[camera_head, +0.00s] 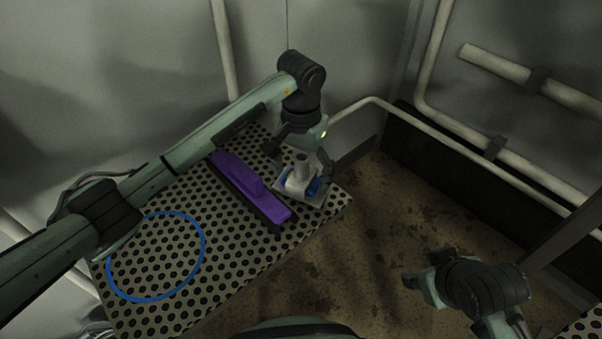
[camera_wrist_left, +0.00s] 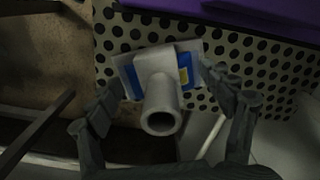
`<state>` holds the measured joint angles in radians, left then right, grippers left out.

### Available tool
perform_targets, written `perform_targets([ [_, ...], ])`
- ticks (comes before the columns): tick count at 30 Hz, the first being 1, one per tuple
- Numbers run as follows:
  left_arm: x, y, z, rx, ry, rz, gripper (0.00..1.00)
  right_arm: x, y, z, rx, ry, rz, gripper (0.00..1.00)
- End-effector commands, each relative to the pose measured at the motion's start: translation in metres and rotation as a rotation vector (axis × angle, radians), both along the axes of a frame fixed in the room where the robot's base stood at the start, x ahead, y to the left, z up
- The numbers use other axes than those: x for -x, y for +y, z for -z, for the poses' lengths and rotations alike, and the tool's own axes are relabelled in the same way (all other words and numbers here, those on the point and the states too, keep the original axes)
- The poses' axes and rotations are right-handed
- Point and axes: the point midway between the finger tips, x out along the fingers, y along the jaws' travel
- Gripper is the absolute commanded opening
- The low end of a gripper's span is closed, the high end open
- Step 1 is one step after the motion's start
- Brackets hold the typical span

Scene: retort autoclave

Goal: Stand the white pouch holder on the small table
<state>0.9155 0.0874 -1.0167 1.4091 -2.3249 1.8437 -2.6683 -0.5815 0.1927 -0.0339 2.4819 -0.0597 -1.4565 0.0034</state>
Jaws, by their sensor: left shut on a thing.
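The white pouch holder (camera_head: 302,172) is at the right end of the perforated small table (camera_head: 150,306), with blue parts showing at its sides. In the left wrist view the holder (camera_wrist_left: 161,95) has a round open tube pointing toward the camera, with blue and yellow patches behind it. My left gripper (camera_head: 305,165) is shut on the holder, with a finger at either side of it (camera_wrist_left: 170,95). I cannot tell whether the holder touches the table top. My right gripper (camera_head: 416,283) is low at the right, far from the holder, and its fingers are unclear.
A long purple object (camera_head: 250,185) lies on the table just left of the holder. A blue ring (camera_head: 204,250) marks the table's left part, which is clear inside. White pipes (camera_head: 470,130) run along the walls. The brown floor (camera_head: 400,220) is open to the right.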

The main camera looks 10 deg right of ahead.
Motion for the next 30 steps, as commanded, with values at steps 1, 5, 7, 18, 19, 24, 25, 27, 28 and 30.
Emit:
perform_targets([
  [1, 0.0, 0.0, 0.0, 0.001, -0.001, 0.0, 0.42, -0.001, 0.001, 0.0, -0.002, -0.004, -0.003, 0.4],
  [5, 0.0, 0.0, 0.0, 0.001, -0.001, 0.0, 0.42, -0.004, 0.004, 0.0, -0.006, -0.018, -0.009, 0.4],
  [7, 0.0, 0.0, 0.001, 0.001, -0.001, 0.0, 0.42, -0.006, 0.006, -0.001, -0.01, -0.028, -0.013, 0.4],
  [18, 0.0, 0.0, 0.001, 0.0, 0.0, 0.0, 1.0, -0.008, 0.01, -0.002, -0.017, -0.037, -0.021, 0.4],
  [19, 0.0, 0.0, 0.001, 0.0, 0.0, 0.0, 1.0, -0.008, 0.01, -0.002, -0.017, -0.037, -0.021, 0.4],
  [24, 0.0, 0.0, 0.001, 0.0, 0.0, 0.0, 1.0, -0.008, 0.009, -0.002, -0.016, -0.037, -0.019, 0.4],
  [25, 0.0, 0.0, 0.001, 0.0, 0.0, 0.0, 1.0, -0.008, 0.008, -0.003, -0.015, -0.037, -0.018, 0.4],
  [27, 0.0, 0.0, 0.0, 0.001, 0.001, 0.0, 1.0, -0.007, 0.007, -0.003, -0.013, -0.032, -0.014, 0.4],
  [28, 0.0, 0.0, -0.001, 0.001, 0.001, 0.0, 1.0, -0.006, 0.006, -0.004, -0.01, -0.025, -0.011, 0.4],
  [30, 0.0, 0.0, -0.002, 0.002, 0.001, 0.0, 1.0, 0.002, -0.002, -0.003, 0.002, 0.013, 0.011, 0.4],
])
